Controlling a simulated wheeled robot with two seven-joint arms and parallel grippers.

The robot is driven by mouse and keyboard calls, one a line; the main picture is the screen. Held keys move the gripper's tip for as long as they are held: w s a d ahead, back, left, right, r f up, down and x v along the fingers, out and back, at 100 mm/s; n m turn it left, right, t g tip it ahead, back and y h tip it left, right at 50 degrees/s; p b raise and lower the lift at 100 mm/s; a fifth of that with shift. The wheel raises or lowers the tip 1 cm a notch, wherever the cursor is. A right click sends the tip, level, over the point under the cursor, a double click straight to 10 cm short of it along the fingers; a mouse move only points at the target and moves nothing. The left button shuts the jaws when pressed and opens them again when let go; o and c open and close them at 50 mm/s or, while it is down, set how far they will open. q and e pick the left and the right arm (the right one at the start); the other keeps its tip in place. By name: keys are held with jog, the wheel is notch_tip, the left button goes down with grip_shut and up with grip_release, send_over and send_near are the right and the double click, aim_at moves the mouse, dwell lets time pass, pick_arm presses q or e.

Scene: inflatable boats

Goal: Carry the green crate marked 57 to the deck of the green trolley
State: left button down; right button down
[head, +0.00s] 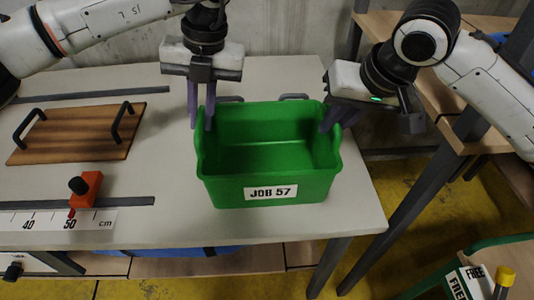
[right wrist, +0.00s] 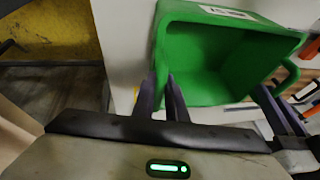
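The green crate (head: 265,192) has a white label reading "JOB 57" and looks empty. It is upright on the pale table and also shows in the right wrist view (right wrist: 215,70). My left gripper (head: 201,122) points down with one finger on each side of the crate's left wall, closed on its rim. My right gripper (head: 335,122) comes in tilted at the right wall. In the right wrist view its fingers (right wrist: 163,90) straddle that wall closely. The green trolley (head: 490,243) shows only partly at the lower right; most of its deck is out of view.
A wooden board (head: 75,135) with two dark handles lies left on the table (head: 345,205). An orange stop (head: 86,188) sits on a rail beside a centimetre scale (head: 50,222). Another wooden bench (head: 490,130) stands right, across yellow floor (head: 425,215). A "FREE" sign (head: 468,282) marks the trolley.

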pick_arm(q)
jog(key=shift+r, duration=0.1)
pick_arm(e)
jog(key=shift+r, duration=0.1)
